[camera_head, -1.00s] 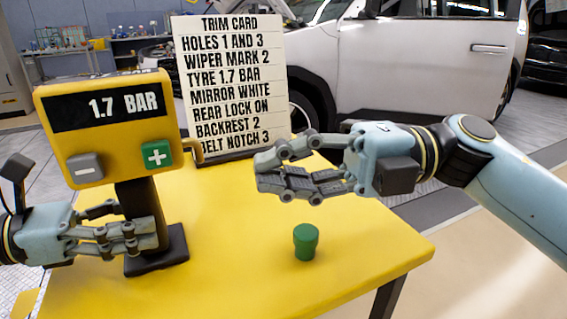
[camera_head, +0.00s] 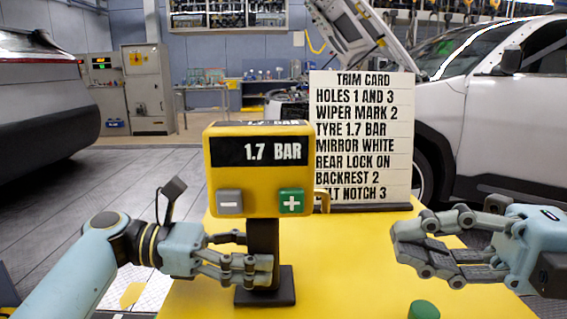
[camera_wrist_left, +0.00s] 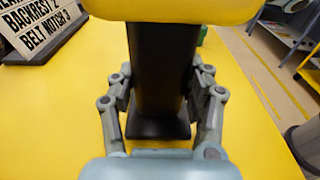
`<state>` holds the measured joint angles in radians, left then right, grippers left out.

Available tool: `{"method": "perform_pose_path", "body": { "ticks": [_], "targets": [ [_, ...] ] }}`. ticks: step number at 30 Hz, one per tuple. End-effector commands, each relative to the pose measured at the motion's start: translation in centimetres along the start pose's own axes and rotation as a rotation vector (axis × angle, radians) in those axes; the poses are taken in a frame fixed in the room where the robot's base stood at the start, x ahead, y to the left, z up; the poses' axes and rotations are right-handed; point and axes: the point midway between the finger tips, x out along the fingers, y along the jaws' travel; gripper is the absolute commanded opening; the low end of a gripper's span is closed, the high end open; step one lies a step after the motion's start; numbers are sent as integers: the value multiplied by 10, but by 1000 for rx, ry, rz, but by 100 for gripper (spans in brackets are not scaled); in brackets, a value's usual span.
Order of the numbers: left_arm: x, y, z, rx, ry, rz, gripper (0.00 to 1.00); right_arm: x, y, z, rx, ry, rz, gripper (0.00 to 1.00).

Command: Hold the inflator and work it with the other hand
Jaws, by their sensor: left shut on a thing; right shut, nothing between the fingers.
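The yellow inflator (camera_head: 258,203) stands upright on the table in the head view. Its display reads 1.7 BAR, with a grey minus button (camera_head: 229,202) and a green plus button (camera_head: 291,201) below. My left gripper (camera_head: 262,268) is shut around its dark post (camera_head: 263,238), above the black foot (camera_head: 265,287). In the left wrist view the fingers sit on both sides of the post (camera_wrist_left: 163,70). My right gripper (camera_head: 398,241) is shut and empty, to the right of the inflator and apart from it.
A trim card (camera_head: 362,135) stands behind the inflator, with a line reading TYRE 1.7 BAR. A green cap-like piece (camera_head: 424,310) is at the lower right of the yellow table (camera_head: 345,275). The tabletop between the inflator and that piece is clear.

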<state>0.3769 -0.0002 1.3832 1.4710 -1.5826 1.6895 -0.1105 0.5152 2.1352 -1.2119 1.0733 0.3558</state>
Motion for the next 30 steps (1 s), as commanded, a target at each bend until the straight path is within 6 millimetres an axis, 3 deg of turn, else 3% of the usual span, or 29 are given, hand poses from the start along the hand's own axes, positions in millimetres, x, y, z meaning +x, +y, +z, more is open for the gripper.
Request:
{"method": "perform_pose_path", "body": {
  "ticks": [27, 28, 30],
  "targets": [
    [0, 0, 2, 3, -3, 0, 25, 0, 0, 0, 0, 0, 0, 0],
    [0, 0, 2, 3, -3, 0, 52, 0, 0, 0, 0, 0, 0, 0],
    [0, 0, 2, 3, -3, 0, 61, 0, 0, 0, 0, 0, 0, 0]
  ]
}}
